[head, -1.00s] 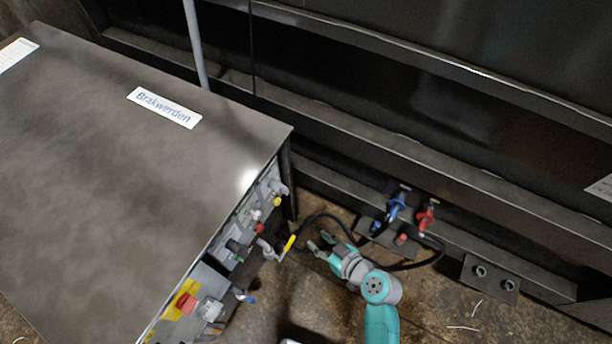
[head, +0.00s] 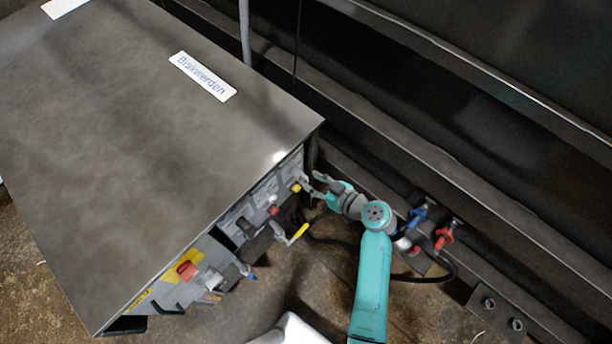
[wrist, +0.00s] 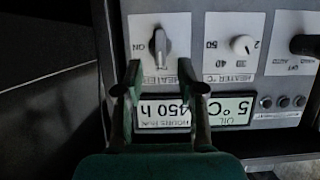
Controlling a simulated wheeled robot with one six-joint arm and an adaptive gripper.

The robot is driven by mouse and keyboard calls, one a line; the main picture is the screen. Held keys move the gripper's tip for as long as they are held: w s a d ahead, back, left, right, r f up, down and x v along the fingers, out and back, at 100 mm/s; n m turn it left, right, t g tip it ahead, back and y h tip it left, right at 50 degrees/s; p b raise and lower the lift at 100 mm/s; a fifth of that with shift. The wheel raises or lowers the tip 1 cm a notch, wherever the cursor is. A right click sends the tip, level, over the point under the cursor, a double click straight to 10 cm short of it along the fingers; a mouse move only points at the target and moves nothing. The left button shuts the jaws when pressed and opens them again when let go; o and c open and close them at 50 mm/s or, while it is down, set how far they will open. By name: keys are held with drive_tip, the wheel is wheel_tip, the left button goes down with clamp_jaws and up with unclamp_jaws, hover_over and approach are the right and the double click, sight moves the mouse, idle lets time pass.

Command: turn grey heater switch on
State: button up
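The grey heater switch (wrist: 160,45) is a knob on a white plate marked HEATER and ON, upside down in the wrist view. Its grip stands nearly upright in that picture. My gripper (wrist: 159,66) is open, with one finger to each side below the knob in the picture. The fingertips do not visibly touch it. In the head view my gripper (head: 319,186) is at the far end of the control panel (head: 232,232), by the cabinet corner. The heater switch cannot be made out clearly there.
A white temperature dial (wrist: 242,45), a black switch (wrist: 303,44), a display (wrist: 194,110) and small buttons share the panel. A yellow-handled lever (head: 297,234) sticks out of the panel. Blue (head: 418,214) and red (head: 444,236) valves stand right of my arm.

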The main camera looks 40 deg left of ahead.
sight(308, 179)
drive_tip(key=shift+x, duration=1.9)
drive_tip(key=shift+c, duration=0.2)
clamp_jaws()
